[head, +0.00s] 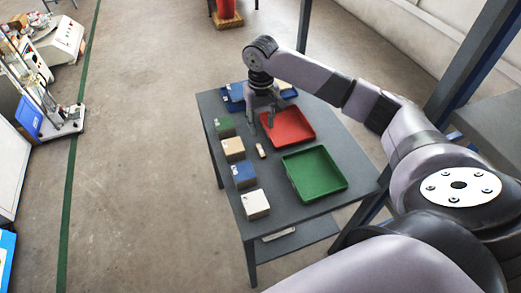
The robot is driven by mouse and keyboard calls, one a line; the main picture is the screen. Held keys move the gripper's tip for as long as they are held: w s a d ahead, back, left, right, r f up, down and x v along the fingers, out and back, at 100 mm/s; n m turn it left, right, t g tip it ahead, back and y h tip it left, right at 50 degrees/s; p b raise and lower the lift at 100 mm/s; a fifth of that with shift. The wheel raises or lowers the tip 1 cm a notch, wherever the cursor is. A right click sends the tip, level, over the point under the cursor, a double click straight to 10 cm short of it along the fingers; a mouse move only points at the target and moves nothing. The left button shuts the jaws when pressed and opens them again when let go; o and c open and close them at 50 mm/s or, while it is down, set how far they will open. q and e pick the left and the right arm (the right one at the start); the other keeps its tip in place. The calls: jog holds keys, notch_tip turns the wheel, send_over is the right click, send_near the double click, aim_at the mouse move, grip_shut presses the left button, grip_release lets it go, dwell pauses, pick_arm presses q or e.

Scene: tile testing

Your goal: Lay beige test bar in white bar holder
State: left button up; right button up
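A small beige bar (261,151) lies on the dark grey table, between the row of blocks and the red tray. It looks like the beige test bar. A white block-shaped piece (256,204) stands at the near left edge of the table and looks like the white bar holder; details of its top are too small to tell. My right gripper (261,122) points down over the far part of the table, beyond the bar and beside the red tray. Its fingers are apart, with nothing seen between them. My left gripper is not in view.
Green (224,127), cream (233,149) and blue (244,175) blocks line the left edge of the table (290,212). A red tray (304,139) and a green tray (329,186) lie to the right. A blue tray (234,96) is partly hidden behind my gripper.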

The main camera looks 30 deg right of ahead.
aim_at(259, 147)
jog(key=f, duration=0.3)
jog(key=shift+s+a+f, duration=0.1)
jog(key=shift+a+f, duration=0.15)
jog(key=shift+f, duration=0.55)
jog(key=f, duration=0.3)
jog(key=shift+a+f, duration=0.2)
jog(key=shift+f, duration=0.45)
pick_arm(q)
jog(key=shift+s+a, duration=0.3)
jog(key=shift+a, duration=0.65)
pick_arm(e)
grip_shut()
